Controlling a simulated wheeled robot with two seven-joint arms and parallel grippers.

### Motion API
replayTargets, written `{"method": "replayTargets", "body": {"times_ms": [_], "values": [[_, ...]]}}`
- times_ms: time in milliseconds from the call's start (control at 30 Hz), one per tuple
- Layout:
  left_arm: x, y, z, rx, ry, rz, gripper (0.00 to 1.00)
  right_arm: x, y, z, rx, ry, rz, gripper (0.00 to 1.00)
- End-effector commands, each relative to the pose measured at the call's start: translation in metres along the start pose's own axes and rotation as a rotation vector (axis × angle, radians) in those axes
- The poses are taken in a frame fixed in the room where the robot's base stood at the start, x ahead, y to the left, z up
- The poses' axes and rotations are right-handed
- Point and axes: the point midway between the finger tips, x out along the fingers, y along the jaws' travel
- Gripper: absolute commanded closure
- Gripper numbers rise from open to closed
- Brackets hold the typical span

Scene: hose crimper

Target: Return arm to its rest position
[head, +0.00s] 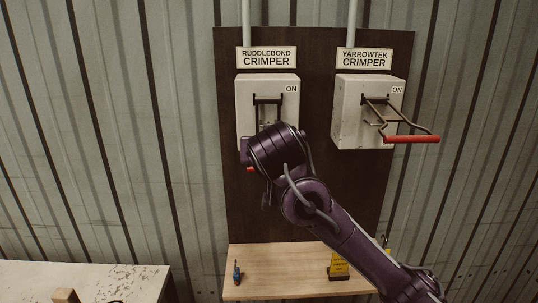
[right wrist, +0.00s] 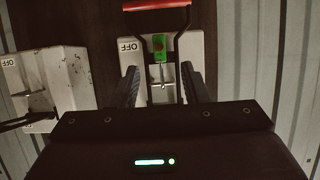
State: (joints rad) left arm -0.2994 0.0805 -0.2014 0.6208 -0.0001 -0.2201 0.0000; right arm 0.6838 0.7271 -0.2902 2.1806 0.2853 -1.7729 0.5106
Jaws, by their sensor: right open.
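My right arm (head: 345,235) reaches up from the lower right in the head view, its wrist in front of the Ruddlebond crimper box (head: 244,110). My right gripper (right wrist: 163,78) is open in the right wrist view, with its fingers apart on either side of the box front. The box's red handle (right wrist: 157,5) is at the top of that upside-down view, by the OFF end. A green piece (right wrist: 160,47) hangs on the box between the fingertips; whether they touch anything is unclear. In the head view my wrist hides much of this box. My left gripper is not in view.
The Yarrowtek crimper box (head: 354,125) is to the right, its red-handled lever (head: 411,139) sticking outward. Below the dark board (head: 312,200) is a wooden shelf (head: 285,282) with a small blue item (head: 237,272) and a yellow tag (head: 339,268). A white worktop (head: 80,278) is at lower left.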

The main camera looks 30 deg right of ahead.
Motion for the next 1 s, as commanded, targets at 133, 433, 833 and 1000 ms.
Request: {"method": "replayTargets", "body": {"times_ms": [133, 433, 833, 1000], "values": [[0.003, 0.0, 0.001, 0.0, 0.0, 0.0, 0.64, -0.008, 0.0, 0.0, -0.001, 0.001, 0.0, 0.59], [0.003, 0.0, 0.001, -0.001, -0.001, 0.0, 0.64, -0.001, -0.013, 0.039, -0.07, -0.066, -0.034, 0.59], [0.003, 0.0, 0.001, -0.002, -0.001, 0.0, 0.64, -0.018, -0.042, 0.289, -0.423, -0.49, -0.291, 0.59], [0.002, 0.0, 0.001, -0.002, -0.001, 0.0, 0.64, -0.046, -0.032, 0.36, -0.494, -0.625, -0.371, 0.59]]}}
